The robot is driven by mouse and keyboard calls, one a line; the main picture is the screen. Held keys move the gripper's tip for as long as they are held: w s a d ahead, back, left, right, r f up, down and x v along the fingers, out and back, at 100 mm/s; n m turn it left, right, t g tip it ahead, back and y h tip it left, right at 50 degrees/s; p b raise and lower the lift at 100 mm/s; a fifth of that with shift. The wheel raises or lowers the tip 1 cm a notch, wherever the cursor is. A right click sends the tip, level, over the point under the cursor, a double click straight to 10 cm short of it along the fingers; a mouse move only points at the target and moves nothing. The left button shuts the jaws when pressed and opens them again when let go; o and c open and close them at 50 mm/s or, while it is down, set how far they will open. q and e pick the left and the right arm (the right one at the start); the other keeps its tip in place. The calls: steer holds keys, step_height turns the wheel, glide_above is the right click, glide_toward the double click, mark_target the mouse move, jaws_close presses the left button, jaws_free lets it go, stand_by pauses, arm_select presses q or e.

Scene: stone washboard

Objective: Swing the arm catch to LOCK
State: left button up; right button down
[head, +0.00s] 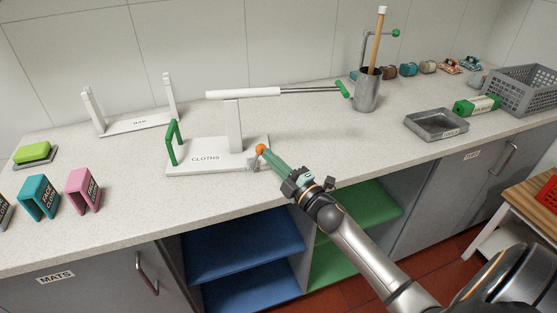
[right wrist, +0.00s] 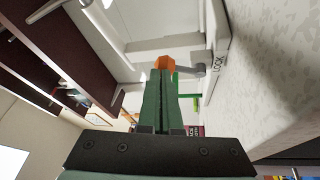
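The arm catch is a small grey lever (head: 253,163) with an orange knob (head: 261,149) at the front right of the white CLOTHS stand (head: 205,158). The right wrist view shows the knob (right wrist: 164,62) and the grey lever (right wrist: 197,70), with the word LOCK (right wrist: 219,62) on the stand's face beside it. My right gripper (head: 267,156) has its green fingers together, their tips at the knob. The knob shows just beyond the tips; I cannot tell whether they touch it. The stand carries a post with a white arm (head: 245,94). My left gripper is out of view.
A green handle (head: 172,143) stands on the left of the base. A steel cup with a brush (head: 367,90), a grey tray (head: 436,123) and a grey basket (head: 518,90) stand to the right. Pink (head: 82,191) and teal (head: 39,198) holders are at left. The counter's front edge runs below.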

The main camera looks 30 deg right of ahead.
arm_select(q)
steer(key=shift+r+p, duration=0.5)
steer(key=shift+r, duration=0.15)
arm_select(e)
steer(key=shift+w+a+r, duration=0.3)
steer(key=shift+a+r, duration=0.1)
steer(key=shift+a, duration=0.15)
steer(key=shift+w+a+r, duration=0.25)
steer(key=shift+a+r, duration=0.15)
steer(key=shift+a, duration=0.2)
